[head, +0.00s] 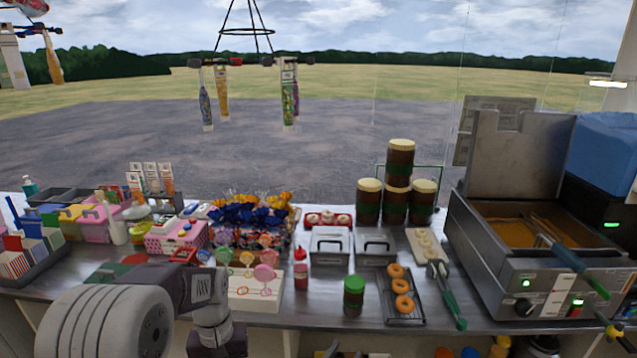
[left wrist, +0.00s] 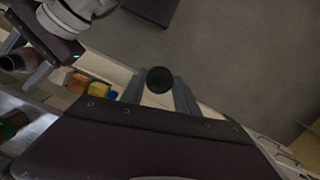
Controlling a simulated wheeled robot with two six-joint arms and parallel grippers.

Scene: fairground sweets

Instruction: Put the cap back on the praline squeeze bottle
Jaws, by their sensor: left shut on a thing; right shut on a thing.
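In the left wrist view my left gripper (left wrist: 158,92) is shut on a small dark round thing (left wrist: 159,79), seen end-on between its fingertips; it may be the cap. At the upper left of that view my right gripper (left wrist: 14,66) is shut on a dark, roundish thing (left wrist: 12,61), partly cut off by the picture edge. I cannot tell for certain that it is the praline squeeze bottle. The two held things are apart. In the head view an arm of mine crosses the lower left, its fingertips below the picture edge; neither held thing shows there.
A red squeeze bottle (head: 301,275) and a green-lidded brown jar (head: 354,297) stand on the steel counter (head: 325,312). A doughnut rack (head: 419,314), tongs (head: 447,300) and a fryer (head: 530,268) are to the right. Sweets and trays crowd the left. Bare counter shows near the front middle.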

